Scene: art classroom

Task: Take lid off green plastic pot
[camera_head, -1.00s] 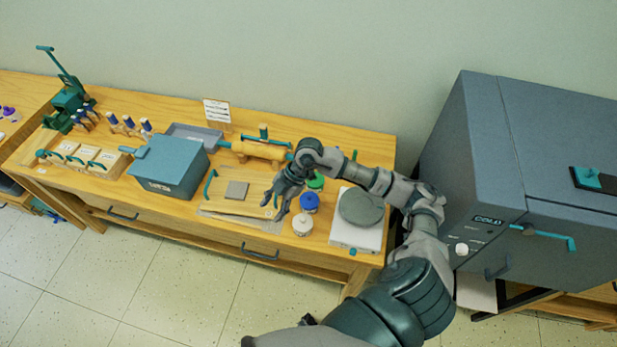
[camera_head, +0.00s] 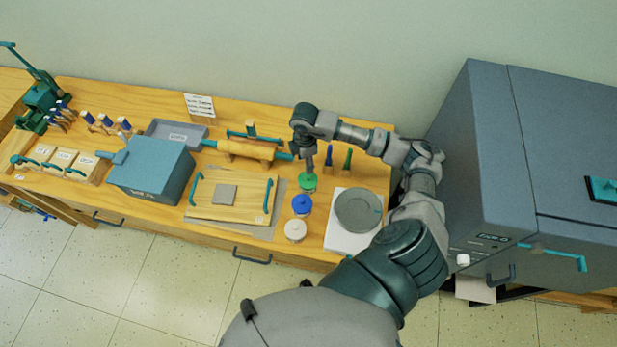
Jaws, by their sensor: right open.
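The green plastic pot (camera_head: 308,184) stands on the wooden table, at the back of a short row of pots. Its green lid is on top and partly covered by my gripper. My right gripper (camera_head: 309,168) points down just above the green lid, with its fingers open; whether they touch the lid I cannot tell. My left gripper is not in view.
A blue-lidded pot (camera_head: 301,205) and a white-lidded pot (camera_head: 295,230) stand in front of the green one. A white board with a grey disc (camera_head: 358,211) lies to the right. A wooden board (camera_head: 232,197) lies left. Blue and green upright tools (camera_head: 347,159) stand behind right.

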